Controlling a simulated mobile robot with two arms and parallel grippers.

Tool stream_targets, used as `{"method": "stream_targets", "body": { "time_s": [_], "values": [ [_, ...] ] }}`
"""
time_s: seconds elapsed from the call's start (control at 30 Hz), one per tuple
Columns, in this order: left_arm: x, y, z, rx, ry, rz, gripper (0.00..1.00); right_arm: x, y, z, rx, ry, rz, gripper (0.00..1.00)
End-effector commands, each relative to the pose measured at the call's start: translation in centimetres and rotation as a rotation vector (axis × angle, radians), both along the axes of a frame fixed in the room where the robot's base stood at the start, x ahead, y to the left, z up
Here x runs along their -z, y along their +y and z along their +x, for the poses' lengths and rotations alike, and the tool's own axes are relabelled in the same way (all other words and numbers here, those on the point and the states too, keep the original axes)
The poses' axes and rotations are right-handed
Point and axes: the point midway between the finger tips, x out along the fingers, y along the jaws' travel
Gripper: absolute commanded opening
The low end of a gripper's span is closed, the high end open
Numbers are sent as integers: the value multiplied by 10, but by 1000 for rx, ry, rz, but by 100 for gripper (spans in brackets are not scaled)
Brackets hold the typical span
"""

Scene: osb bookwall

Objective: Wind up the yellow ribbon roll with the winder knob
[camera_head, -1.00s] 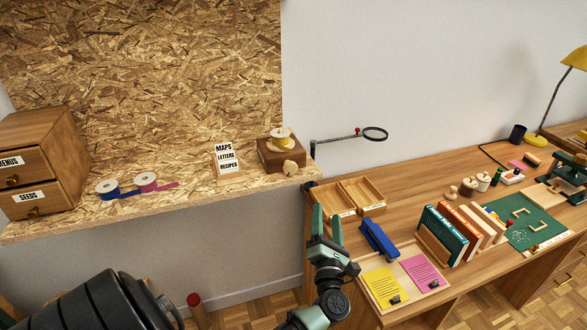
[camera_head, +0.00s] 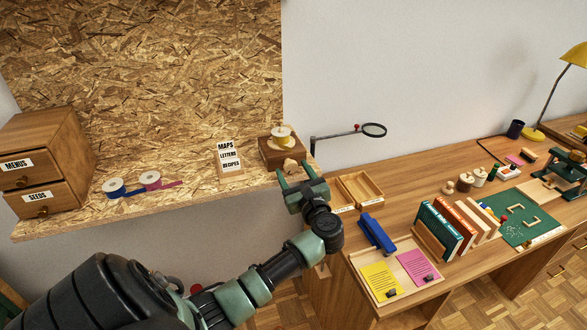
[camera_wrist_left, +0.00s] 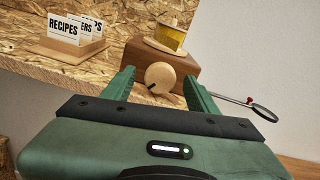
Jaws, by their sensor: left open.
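The yellow ribbon roll (camera_head: 281,133) sits on top of a dark wooden winder block (camera_head: 271,152) at the right end of the OSB shelf. It also shows in the left wrist view (camera_wrist_left: 170,34). The round pale wooden winder knob (camera_head: 290,166) is on the front of the block; in the left wrist view the knob (camera_wrist_left: 160,78) lies between my fingers. My left gripper (camera_head: 294,170) is open, with its two green fingers pointing at the block, one on each side of the knob. Whether the fingers touch it I cannot tell. My right gripper is not in view.
A card holder (camera_head: 230,170) labelled MAPS, LETTERS, RECIPES stands left of the winder. Blue and pink ribbon rolls (camera_head: 150,179) lie farther left beside a drawer cabinet (camera_head: 60,150). A magnifier (camera_head: 374,130) on an arm reaches out to the right. A wooden tray (camera_head: 370,187) is on the desk below.

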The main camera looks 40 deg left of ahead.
Motion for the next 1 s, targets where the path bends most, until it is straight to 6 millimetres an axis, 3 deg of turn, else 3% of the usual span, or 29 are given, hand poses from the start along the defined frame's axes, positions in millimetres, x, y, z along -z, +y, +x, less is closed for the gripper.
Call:
{"method": "stream_targets", "body": {
  "time_s": [0.27, 0.5, 1.0],
  "values": [
    [0, 2, 1, 1, -1, 1, 59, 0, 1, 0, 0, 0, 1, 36],
    [0, 2, 1, 1, -1, 1, 0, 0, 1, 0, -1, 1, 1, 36],
    [4, 1, 1, -2, 136, 64, 0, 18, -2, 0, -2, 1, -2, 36]
  ]
}}
